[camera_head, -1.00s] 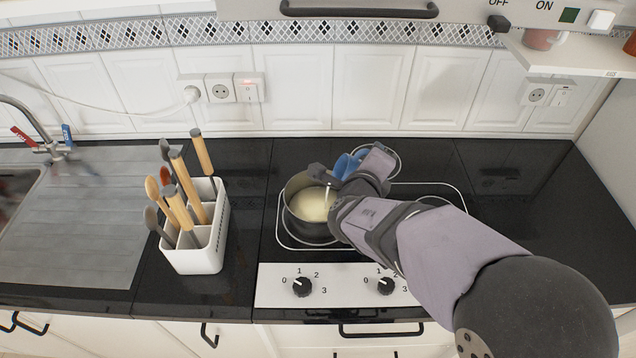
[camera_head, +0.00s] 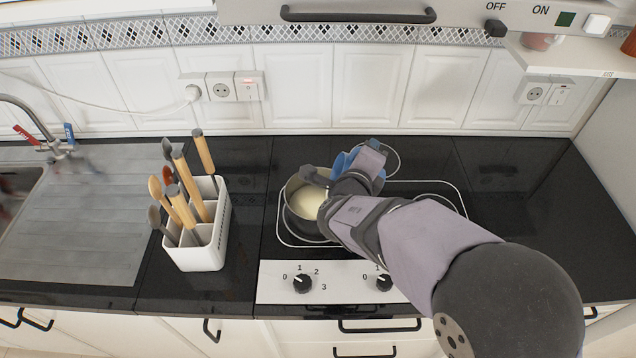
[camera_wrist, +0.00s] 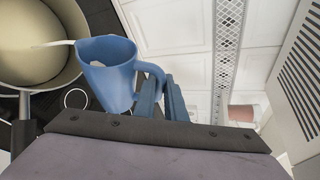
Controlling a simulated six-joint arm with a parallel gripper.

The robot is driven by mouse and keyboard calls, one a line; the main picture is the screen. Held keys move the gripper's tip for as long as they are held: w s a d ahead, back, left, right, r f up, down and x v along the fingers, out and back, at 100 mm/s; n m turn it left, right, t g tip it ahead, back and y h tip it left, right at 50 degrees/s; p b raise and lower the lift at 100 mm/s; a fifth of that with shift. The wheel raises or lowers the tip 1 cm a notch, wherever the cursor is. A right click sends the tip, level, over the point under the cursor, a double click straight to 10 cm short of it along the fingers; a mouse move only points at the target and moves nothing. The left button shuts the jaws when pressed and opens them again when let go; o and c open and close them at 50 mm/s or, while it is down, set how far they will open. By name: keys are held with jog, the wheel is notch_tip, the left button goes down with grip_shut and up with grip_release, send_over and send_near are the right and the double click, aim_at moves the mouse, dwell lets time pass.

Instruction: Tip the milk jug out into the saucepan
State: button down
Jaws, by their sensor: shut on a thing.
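The blue milk jug (camera_wrist: 108,75) is tilted in the wrist view, its spout towards the saucepan (camera_wrist: 72,24). A thin white stream of milk (camera_wrist: 52,43) runs from the spout over the pan. My gripper (camera_wrist: 165,100) is shut on the jug's handle. In the head view the jug (camera_head: 343,163) shows only in part behind my arm, above the back right of the saucepan (camera_head: 293,187). The pan stands on the left part of the hob with pale milk (camera_head: 308,203) in it. My arm hides its right side.
A white utensil holder (camera_head: 200,255) with several wooden and grey tools stands left of the hob. The sink drainer (camera_head: 90,240) lies further left. A tiled wall is behind, with a hood above. The dark counter (camera_head: 520,190) on the right is clear.

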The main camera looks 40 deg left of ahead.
jog(key=shift+s+a+r+n+t+p, duration=0.3)
jog(key=shift+s+a+r+n+p, duration=0.15)
jog(key=shift+p, duration=0.3)
jog(key=shift+s+a+r+p, duration=0.25)
jog(key=shift+a+p, duration=0.1)
jog(key=shift+p, duration=0.25)
jog(key=shift+s+a+n, duration=0.1)
jog(key=shift+n, duration=0.15)
